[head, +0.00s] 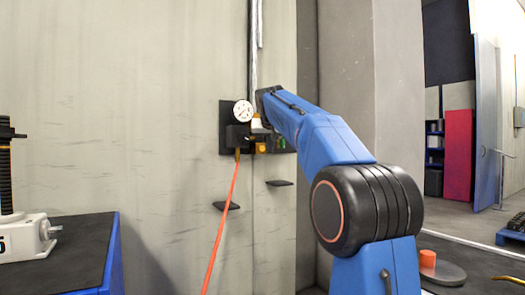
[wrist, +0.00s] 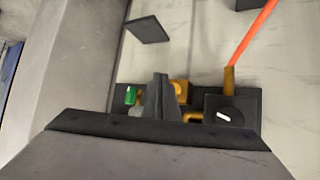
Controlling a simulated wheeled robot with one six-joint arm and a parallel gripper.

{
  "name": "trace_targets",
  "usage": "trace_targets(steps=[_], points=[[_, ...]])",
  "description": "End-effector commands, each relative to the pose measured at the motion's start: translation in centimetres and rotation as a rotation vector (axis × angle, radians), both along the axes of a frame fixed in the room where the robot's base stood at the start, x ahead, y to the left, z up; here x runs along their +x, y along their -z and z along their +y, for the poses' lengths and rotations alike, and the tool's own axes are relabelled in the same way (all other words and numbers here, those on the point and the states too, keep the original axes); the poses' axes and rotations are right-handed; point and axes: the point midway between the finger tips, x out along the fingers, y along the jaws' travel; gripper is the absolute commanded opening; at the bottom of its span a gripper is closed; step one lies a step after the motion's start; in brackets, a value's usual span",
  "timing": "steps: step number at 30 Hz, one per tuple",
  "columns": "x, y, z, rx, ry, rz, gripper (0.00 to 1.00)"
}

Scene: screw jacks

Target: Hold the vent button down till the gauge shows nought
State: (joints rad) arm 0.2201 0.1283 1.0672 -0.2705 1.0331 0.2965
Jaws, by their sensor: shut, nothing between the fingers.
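The round white gauge (head: 243,110) sits at the top of a dark panel (head: 226,135) on the wall; its dial is too small to read. A green part (head: 281,143) and a yellow part (head: 260,148) sit low on the panel. In the wrist view the green part (wrist: 130,95) and the yellow part (wrist: 180,91) flank my gripper (wrist: 161,78). Its fingers are together and empty, in front of the panel and partly hiding the yellow part. I cannot tell which part is the vent button, nor whether the fingertips touch anything.
An orange hose (head: 222,215) hangs from the panel's left block. Two small dark ledges, one left (head: 226,206) and one right (head: 279,183), jut from the wall below. A dark-topped bench (head: 85,245) with a white screw jack (head: 25,235) stands at left.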

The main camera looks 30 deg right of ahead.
Motion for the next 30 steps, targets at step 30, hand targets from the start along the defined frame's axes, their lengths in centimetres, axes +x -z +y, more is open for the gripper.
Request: trace_targets(steps=[30], points=[[-3.7, 0.9, 1.1, 0.004, -0.017, 0.019, 0.0]])
